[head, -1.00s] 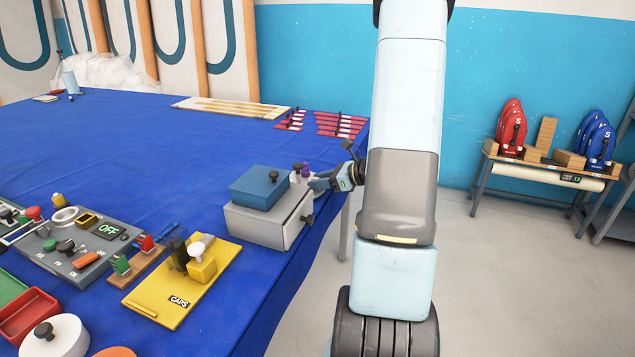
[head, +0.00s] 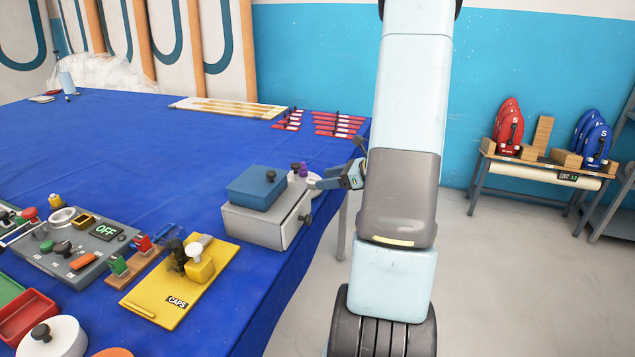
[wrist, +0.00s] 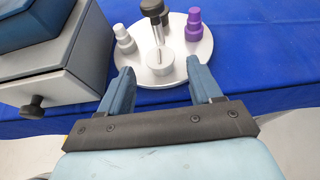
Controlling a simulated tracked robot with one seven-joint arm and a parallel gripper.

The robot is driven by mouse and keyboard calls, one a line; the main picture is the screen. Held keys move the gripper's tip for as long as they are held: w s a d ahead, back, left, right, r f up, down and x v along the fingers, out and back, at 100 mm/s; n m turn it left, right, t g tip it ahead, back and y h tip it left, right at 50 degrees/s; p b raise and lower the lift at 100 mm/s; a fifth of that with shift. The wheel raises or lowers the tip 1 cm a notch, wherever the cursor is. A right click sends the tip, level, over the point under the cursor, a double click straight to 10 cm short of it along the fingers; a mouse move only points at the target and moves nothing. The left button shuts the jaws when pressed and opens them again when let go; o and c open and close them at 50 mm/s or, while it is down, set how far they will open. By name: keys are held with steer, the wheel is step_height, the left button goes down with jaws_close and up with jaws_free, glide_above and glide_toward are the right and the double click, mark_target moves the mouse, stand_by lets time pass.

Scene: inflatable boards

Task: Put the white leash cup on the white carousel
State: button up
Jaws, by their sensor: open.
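The white carousel (wrist: 183,65) is a round pale disc with a central post topped by a black knob. It also shows at the table's right edge in the head view (head: 303,183). A pale stepped cup (wrist: 124,41), which looks like the white leash cup, stands upright on the disc's left side. A purple cup (wrist: 193,25) stands on the right side.
A grey drawer box (wrist: 57,72) with a dark knob and a blue box (head: 257,187) on top stands close left of the carousel. A yellow caps board (head: 180,280) and a grey control panel (head: 80,245) lie further left. The blue table's middle is clear.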

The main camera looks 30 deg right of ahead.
steer(key=v, duration=0.8)
steer(key=s+a+r+n+g, duration=0.2)
steer(key=a+r+n+g, duration=0.2)
steer(key=a+n, duration=0.4)
steer(key=s+a+r+n+g, duration=0.3)
steer(key=a+r+n, duration=0.2)
steer(key=a, duration=0.5)
steer(key=s+a+r+n+t+h, duration=0.2)
steer(key=s+a+r+n+h, duration=0.6)
steer(key=s+n, duration=0.3)
steer(key=shift+r+n, duration=0.7)
steer(key=shift+n, duration=1.5)
steer(key=shift+s, duration=0.15)
steer(key=shift+c, duration=0.5)
